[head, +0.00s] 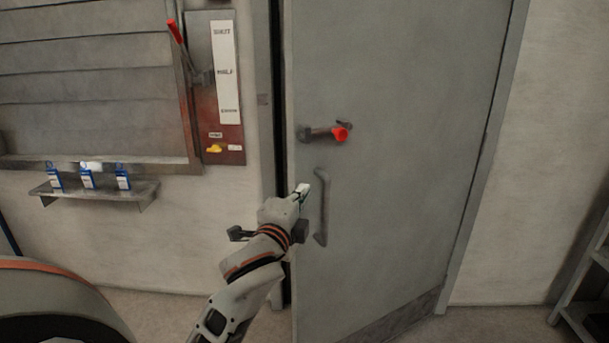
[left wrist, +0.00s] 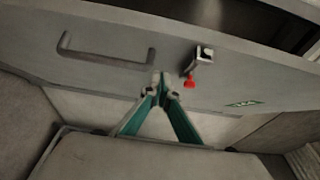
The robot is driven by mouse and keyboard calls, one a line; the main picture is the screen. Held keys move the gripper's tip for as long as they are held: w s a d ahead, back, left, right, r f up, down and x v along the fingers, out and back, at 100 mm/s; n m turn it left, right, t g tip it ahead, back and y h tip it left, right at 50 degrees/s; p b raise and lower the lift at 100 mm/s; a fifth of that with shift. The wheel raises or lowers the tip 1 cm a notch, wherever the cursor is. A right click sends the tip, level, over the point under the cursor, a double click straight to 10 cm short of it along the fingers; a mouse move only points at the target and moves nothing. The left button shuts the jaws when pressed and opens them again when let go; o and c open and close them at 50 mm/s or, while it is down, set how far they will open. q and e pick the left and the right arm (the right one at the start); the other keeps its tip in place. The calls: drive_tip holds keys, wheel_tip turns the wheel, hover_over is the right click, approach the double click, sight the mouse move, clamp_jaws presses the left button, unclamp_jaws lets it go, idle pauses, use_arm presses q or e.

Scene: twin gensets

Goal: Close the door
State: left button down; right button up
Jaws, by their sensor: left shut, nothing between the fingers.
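The grey door (head: 400,150) fills the middle of the head view, with a dark gap along its left edge. It carries a lever with a red end (head: 340,134) and, below that, a vertical pull handle (head: 321,208). My left gripper (head: 303,188) is shut and empty, just left of the pull handle, near the door's left edge. In the left wrist view its closed fingertips (left wrist: 160,78) point at the door (left wrist: 225,75), between the pull handle (left wrist: 105,60) and the red-ended lever (left wrist: 190,80). Whether they touch the door is unclear. My right gripper is out of view.
Left of the door is a wall panel (head: 215,110) with a red-handled lever (head: 175,32). Below the louvres, a small shelf (head: 100,195) holds blue-and-white items (head: 88,177). A dark rack (head: 585,300) stands at the far right. Bare floor (head: 480,325) shows at lower right.

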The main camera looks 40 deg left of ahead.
use_arm(q)
approach(308, 166)
drive_tip(key=w+d, duration=0.2)
drive_tip(key=w, duration=0.2)
drive_tip(key=shift+w+a, duration=0.25)
drive_tip(key=shift+a, duration=0.3)
drive_tip(key=shift+w+a, duration=0.25)
drive_tip(key=shift+a, duration=0.35)
drive_tip(key=shift+w+a, duration=0.35)
drive_tip(key=shift+a, duration=0.35)
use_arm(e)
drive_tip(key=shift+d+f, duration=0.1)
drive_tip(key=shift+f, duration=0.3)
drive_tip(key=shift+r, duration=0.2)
